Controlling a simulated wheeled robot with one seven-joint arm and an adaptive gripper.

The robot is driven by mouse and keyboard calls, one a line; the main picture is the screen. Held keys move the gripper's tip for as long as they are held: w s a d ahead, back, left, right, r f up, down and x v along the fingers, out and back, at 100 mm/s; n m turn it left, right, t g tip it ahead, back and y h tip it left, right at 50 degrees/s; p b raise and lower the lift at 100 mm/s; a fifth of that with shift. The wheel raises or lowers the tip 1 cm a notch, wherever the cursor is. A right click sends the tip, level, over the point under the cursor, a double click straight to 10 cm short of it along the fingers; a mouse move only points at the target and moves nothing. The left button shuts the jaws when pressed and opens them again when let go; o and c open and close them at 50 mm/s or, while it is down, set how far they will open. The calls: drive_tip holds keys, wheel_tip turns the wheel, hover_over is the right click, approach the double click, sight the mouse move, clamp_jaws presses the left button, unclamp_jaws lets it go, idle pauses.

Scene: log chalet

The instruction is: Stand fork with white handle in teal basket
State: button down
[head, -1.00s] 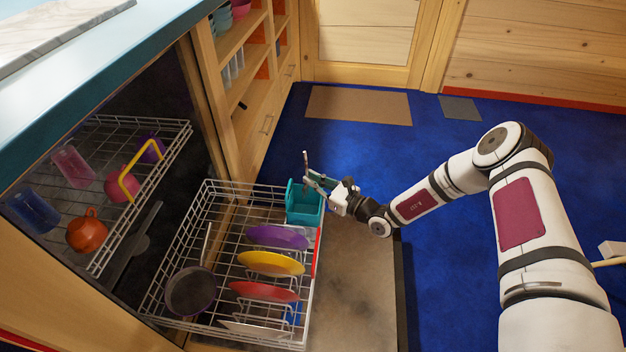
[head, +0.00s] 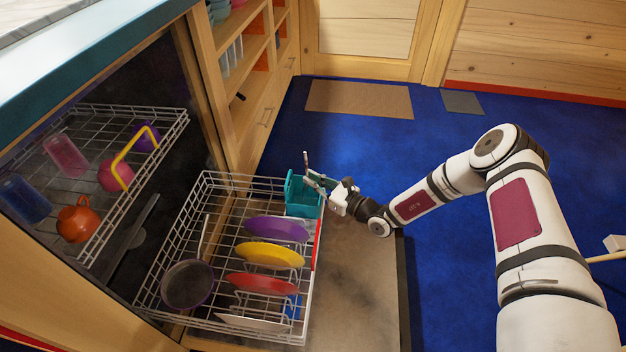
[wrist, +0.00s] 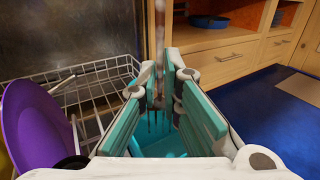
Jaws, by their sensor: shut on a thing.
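The teal basket (head: 296,202) stands at the far right corner of the lower dishwasher rack. My gripper (head: 314,182) is at the basket's upper right side, shut on the fork. The fork (head: 305,161) is held upright, its handle end sticking up above the basket. In the wrist view the fork (wrist: 158,45) stands between the teal finger pads of my gripper (wrist: 167,80), handle up and dark tines down. The tines point into the teal basket (wrist: 165,143) below. I cannot tell whether they touch its floor.
The lower rack (head: 205,235) holds a purple plate (head: 277,228), a yellow plate (head: 270,255), a red plate (head: 262,283) and a dark pan (head: 187,285). The upper rack (head: 150,158) carries cups. Blue floor (head: 450,200) is open to the right.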

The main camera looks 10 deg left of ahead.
sight(306, 187)
drive_tip(key=shift+f+b, duration=1.65)
drive_tip(key=shift+f, duration=0.8)
drive_tip(key=c, duration=1.7)
unclamp_jaws()
drive_tip(key=v, duration=1.2)
